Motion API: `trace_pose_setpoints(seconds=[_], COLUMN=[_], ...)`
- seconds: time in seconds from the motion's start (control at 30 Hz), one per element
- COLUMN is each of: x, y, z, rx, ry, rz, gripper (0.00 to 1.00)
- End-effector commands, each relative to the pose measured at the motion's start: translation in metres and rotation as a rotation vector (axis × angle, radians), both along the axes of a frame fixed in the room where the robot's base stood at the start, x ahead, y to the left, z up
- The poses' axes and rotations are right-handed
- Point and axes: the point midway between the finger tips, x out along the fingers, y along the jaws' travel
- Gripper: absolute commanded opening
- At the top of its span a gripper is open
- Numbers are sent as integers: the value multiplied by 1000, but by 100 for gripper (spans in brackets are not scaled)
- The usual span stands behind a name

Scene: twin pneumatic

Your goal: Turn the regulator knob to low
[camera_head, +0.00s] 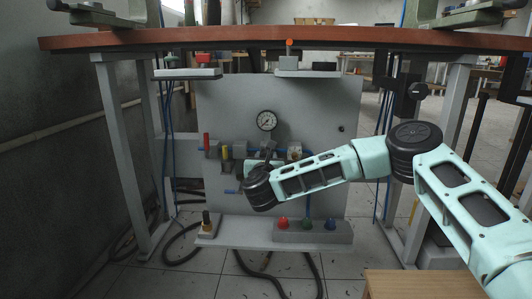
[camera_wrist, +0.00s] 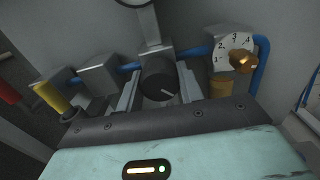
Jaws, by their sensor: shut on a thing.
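The regulator knob (camera_wrist: 158,78) is black and round, with a white mark pointing to the lower right in the wrist view. It sits on a grey block below a pressure gauge, which shows in the head view (camera_head: 267,120). My gripper (camera_wrist: 159,90) has one finger on each side of the knob and is shut on it. In the head view my wrist reaches the panel from the right and hides the knob and fingers.
Right of the knob is a brass knob (camera_wrist: 242,61) with a numbered dial. To the left are a yellow handle (camera_wrist: 50,96) and a red handle (camera_wrist: 8,93). A button box (camera_head: 312,232) stands below, and a tabletop (camera_head: 300,38) spans above.

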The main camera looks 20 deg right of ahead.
Motion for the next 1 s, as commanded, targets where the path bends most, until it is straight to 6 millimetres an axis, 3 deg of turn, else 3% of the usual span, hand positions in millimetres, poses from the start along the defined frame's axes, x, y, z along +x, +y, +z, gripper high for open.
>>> trace_pose_setpoints(seconds=[1.0], x=[-1], y=[0], z=[5], rx=[-916], ry=[299], rz=[1], gripper=[14])
